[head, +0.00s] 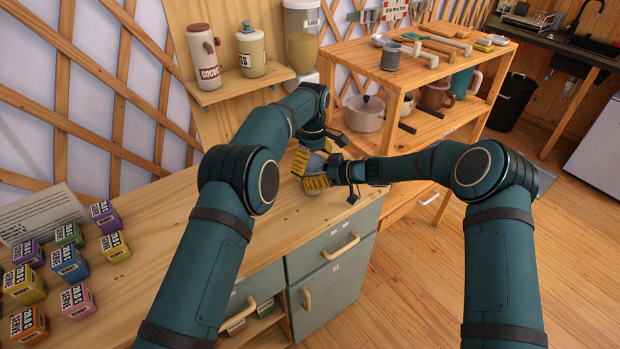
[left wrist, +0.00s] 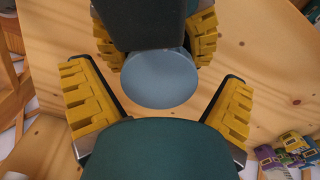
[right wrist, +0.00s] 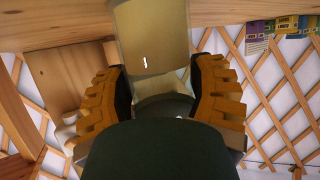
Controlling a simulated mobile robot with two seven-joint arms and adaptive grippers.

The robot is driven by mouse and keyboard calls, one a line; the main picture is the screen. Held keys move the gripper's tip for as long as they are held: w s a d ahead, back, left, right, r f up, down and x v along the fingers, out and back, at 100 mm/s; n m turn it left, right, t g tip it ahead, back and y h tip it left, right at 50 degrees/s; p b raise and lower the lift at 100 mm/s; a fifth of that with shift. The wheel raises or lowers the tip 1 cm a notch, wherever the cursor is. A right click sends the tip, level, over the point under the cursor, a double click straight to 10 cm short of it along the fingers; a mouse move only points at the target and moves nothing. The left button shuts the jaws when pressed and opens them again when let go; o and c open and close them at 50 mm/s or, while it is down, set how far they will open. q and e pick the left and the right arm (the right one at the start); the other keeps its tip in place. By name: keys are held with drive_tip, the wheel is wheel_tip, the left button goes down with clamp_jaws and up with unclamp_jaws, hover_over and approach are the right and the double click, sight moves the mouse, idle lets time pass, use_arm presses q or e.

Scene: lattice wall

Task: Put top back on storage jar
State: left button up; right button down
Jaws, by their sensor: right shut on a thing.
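In the left wrist view, a round blue-grey disc (left wrist: 160,80), which looks like the jar's top, lies between the yellow fingers of my right gripper. It shows as a small grey patch (head: 313,163) in the head view. In the right wrist view, the fingers of my right gripper (right wrist: 160,90) close around a greyish round part. A beige cylinder (right wrist: 150,40), which looks like the storage jar's body, is just beyond it. I cannot tell whether top and body touch. My left gripper (left wrist: 160,95) is open around the disc, its fingers spread wide and apart from it.
Several coloured boxes (head: 78,265) and a white card (head: 38,215) stand at the left of the wooden counter (head: 215,265). A wall shelf (head: 240,83) holds canisters. An open rack (head: 455,60) with pots and utensils stands at the right. The counter's front edge is close to both grippers.

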use_arm(q)
drive_tip(key=shift+r, duration=0.1)
drive_tip(key=shift+r, duration=2.15)
drive_tip(key=shift+c, duration=0.2)
drive_tip(key=n, duration=0.1)
drive_tip(key=r+n, duration=0.1)
drive_tip(key=n, duration=0.1)
drive_tip(key=shift+a+r, duration=0.15)
drive_tip(key=shift+r, duration=0.15)
drive_tip(key=shift+r+n, duration=0.95)
drive_tip(key=shift+n, duration=0.45)
drive_tip(key=shift+f, duration=0.1)
drive_tip(key=shift+f, duration=3.95)
